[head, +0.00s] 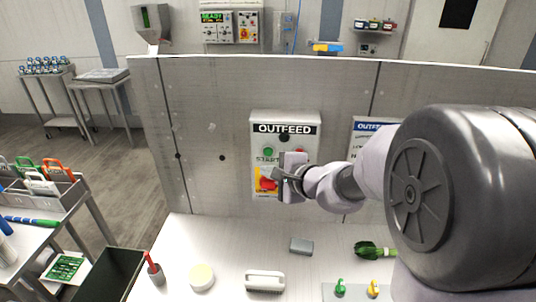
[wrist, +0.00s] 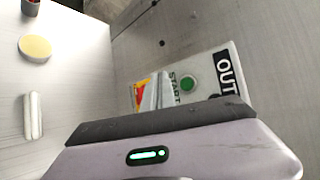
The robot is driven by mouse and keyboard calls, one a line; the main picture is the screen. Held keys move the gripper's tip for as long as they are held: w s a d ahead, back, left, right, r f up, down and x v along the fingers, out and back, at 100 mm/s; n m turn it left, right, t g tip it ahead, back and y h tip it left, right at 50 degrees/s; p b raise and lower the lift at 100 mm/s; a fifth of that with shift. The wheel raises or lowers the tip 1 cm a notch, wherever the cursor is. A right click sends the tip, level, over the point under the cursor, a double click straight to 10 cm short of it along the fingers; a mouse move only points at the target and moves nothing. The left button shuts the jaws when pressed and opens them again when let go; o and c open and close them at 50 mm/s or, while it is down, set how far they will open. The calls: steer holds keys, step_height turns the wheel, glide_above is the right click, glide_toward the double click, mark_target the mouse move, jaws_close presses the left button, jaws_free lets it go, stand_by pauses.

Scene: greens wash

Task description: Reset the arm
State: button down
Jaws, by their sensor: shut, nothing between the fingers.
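My arm reaches in from the right in the head view. My gripper (head: 276,174) is shut and empty, in front of the OUTFEED control box (head: 285,150) on the back panel. The box has a green START button (head: 268,153) and a red knob (head: 267,184) on a yellow plate. The gripper covers the box's right part. In the wrist view the box shows with its green button (wrist: 187,85) beyond the gripper body. I cannot tell whether the fingers touch the box.
On the white counter lie a grey block (head: 301,246), a white-handled brush (head: 265,281), a yellowish round disc (head: 201,277), a red-handled tool (head: 155,269) and a leafy green bunch (head: 374,250). A dark bin (head: 110,275) stands left. Counter space below the box is clear.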

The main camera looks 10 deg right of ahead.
steer(key=s+a+f+n+g+y+b, duration=0.1)
steer(key=s+a+n+g+b, duration=0.1)
steer(key=s+a+n+b, duration=0.45)
steer(key=s+a+f+n+g+y+b, duration=0.15)
steer(key=s+a, duration=0.25)
steer(key=s, duration=0.6)
steer(key=s+d+f+n+g+h+b, duration=0.1)
steer(key=s+d+f+n+h+b, duration=0.1)
steer(key=s, duration=0.5)
steer(key=s+d+f+n+g+h+b, duration=0.1)
steer(key=s+d+f+n+h, duration=0.2)
steer(key=s+f, duration=0.3)
steer(key=shift+s+d+g+b, duration=0.4)
steer(key=shift+s+d, duration=0.3)
steer(key=shift+s, duration=0.15)
